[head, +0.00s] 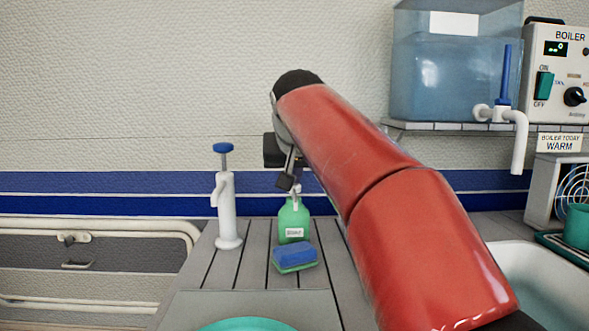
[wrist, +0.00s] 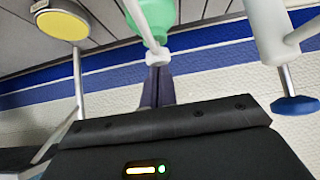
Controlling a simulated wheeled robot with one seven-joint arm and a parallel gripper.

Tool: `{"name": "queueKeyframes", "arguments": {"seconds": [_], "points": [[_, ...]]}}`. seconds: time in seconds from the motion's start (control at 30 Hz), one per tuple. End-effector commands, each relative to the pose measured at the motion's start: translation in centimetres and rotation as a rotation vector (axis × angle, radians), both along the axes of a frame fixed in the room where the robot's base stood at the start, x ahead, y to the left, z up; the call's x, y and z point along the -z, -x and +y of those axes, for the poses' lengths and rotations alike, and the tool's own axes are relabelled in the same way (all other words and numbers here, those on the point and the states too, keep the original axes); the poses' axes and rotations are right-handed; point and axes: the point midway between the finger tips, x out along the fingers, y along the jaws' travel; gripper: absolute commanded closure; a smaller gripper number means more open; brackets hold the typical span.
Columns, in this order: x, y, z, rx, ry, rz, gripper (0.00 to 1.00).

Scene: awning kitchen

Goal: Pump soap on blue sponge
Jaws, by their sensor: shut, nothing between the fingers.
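The green soap bottle (head: 293,226) stands upright on the slatted counter, with a white pump top. The blue sponge (head: 294,256), with a green underside, lies flat in front of the bottle. My gripper (head: 286,183) is shut and empty, pointing down just above the pump top. In the wrist view, the fingertips (wrist: 157,72) sit close together right at the white pump head (wrist: 157,58), with the green bottle (wrist: 154,18) beyond it. I cannot tell whether they touch the pump head. The sponge does not show in the wrist view.
A white hand pump (head: 226,208) with a blue knob stands left of the bottle. A sink (head: 545,285) is at the right; a water tank (head: 455,65) and boiler (head: 558,75) are above. A teal round object (head: 246,325) is in front. A round yellow object (wrist: 62,24) is in the wrist view.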

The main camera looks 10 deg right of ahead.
Motion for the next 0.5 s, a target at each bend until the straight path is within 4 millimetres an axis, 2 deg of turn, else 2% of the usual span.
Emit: {"name": "queueKeyframes", "arguments": {"seconds": [0.03, 0.23, 0.5], "points": [[0.5, 0.0, 0.0, 0.001, 0.000, 0.016, 1.00], [0.3, 0.3, 0.1, 0.001, 0.000, 0.019, 1.00], [-3.0, 3.2, 0.7, -0.001, -0.001, 0.007, 1.00]]}}
